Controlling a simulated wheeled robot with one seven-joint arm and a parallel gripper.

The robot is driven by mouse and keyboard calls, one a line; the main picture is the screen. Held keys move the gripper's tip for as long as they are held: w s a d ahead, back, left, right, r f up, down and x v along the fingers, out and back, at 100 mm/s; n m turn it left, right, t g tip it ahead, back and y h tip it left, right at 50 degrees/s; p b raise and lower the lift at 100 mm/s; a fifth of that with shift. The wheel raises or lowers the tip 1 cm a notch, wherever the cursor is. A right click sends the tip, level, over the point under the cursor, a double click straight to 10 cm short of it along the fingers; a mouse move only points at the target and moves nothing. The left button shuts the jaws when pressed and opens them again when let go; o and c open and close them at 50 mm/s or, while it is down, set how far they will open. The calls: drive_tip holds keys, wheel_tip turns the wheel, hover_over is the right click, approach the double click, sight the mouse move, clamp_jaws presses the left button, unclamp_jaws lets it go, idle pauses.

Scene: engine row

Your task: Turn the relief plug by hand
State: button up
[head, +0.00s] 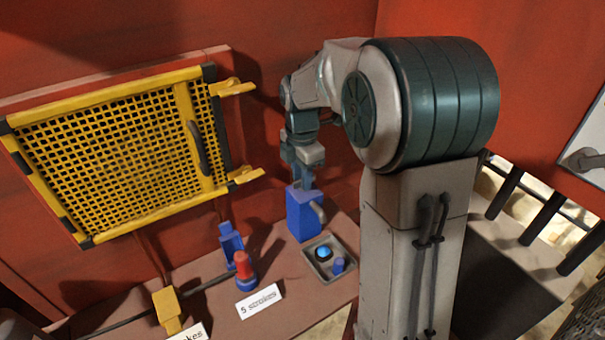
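My gripper (304,182) points down at the top of a blue block (302,218) with a grey curved handle or spout (319,212) on its right side. The fingertips are small and overlap the block's top edge, so I cannot tell whether they touch it or hold anything. No part is clearly marked as the relief plug. It may be on the block, hidden by the fingers. A grey tray (345,256) in front holds a bright blue round piece (324,253) and a darker blue peg-like piece (338,265).
A red-and-blue plunger-like part (243,266) stands left of the tray, behind a "5 strokes" card (260,302). A yellow block (168,311) with a dark cable sits further left. A yellow mesh guard (110,155) projects from the red wall. Dark railings (540,222) stand at right.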

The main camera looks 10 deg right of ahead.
clamp_jaws()
